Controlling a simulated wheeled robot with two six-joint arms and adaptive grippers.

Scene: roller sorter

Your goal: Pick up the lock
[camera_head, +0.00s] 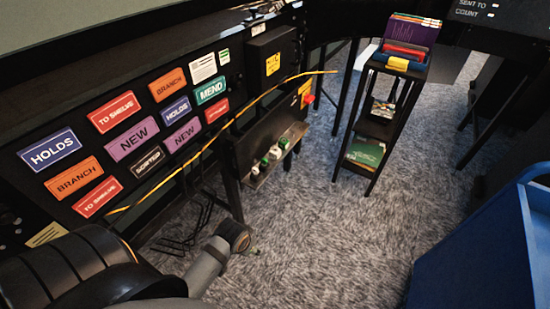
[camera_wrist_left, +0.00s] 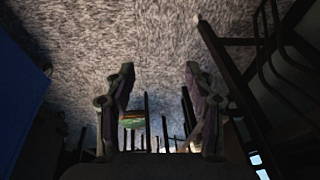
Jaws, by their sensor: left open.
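I cannot make out for sure which thing is the lock. A small ledge (camera_head: 262,178) below the sorter panel holds a few small white and green items (camera_head: 275,152), too small to identify. A small red piece (camera_head: 307,99) shows beside a yellow label on the dark frame above the ledge. My left gripper (camera_wrist_left: 159,68) is open in the left wrist view, with nothing between its fingers and grey carpet beyond. In the head view my left arm comes in at the lower left, over the carpet in front of the panel; its fingers are not clear there.
The sorter panel carries coloured signs, such as a blue HOLDS sign (camera_head: 49,150). A yellow cable (camera_head: 240,113) runs along it. A narrow black stand (camera_head: 345,148) with books stands at the back. A blue cart (camera_head: 480,250) is at the right. Carpet between is clear.

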